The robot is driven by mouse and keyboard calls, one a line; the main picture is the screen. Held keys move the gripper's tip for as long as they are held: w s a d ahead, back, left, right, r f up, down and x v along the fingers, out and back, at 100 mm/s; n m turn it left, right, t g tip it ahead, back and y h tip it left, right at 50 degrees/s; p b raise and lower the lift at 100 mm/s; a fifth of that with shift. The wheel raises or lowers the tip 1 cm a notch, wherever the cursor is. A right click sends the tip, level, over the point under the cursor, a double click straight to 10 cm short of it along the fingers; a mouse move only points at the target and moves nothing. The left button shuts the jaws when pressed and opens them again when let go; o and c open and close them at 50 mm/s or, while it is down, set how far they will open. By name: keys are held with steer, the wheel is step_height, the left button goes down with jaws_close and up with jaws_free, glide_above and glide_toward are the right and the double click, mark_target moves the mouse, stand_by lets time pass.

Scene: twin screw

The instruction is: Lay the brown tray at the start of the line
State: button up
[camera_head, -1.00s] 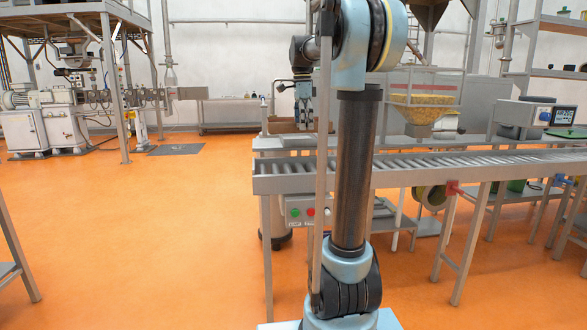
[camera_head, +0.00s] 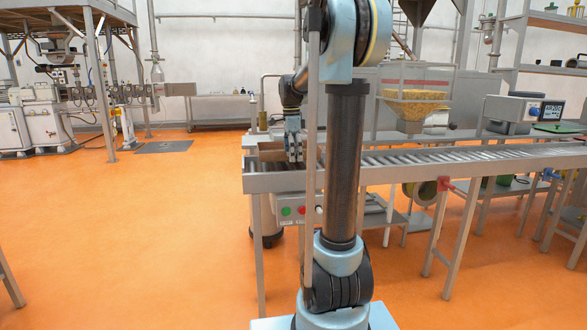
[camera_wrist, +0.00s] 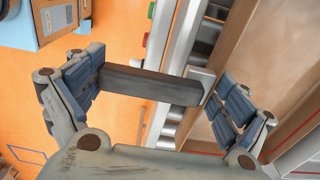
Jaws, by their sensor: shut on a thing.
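The brown tray (camera_head: 268,155) is at the left end of the roller line (camera_head: 420,160) in the head view, partly hidden behind my arm and gripper. My gripper (camera_head: 294,146) points down at the tray. In the wrist view the tray (camera_wrist: 262,62) fills the upper right, over or beside the rollers (camera_wrist: 190,75). My gripper (camera_wrist: 155,88) is shut on the tray, with a dark bar (camera_wrist: 150,84) spanning between its fingers. How this bar joins the tray is unclear. Whether the tray rests fully on the rollers cannot be told.
A control box with green and red buttons (camera_head: 291,209) hangs under the line's near side. A hopper of yellow pellets (camera_head: 413,107) stands behind it. Orange floor (camera_head: 130,230) is open at the left.

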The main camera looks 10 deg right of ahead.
steer(key=shift+f, duration=2.35)
steer(key=o, duration=1.2)
steer(key=r, duration=1.2)
steer(key=shift+a, duration=0.3)
steer(key=s+f+n, duration=0.6)
steer(key=s+f, duration=0.3)
steer(key=s, duration=0.2)
steer(key=s+f+n+t, duration=0.1)
steer(key=s+f+n, duration=0.5)
steer(key=s, duration=0.6)
steer(key=s+f+n+t, duration=0.1)
steer(key=s+f+n, duration=0.5)
steer(key=s+f, duration=0.5)
steer(key=shift+s+d+f, duration=0.3)
steer(key=shift+s+d, duration=0.1)
steer(key=shift+s, duration=0.05)
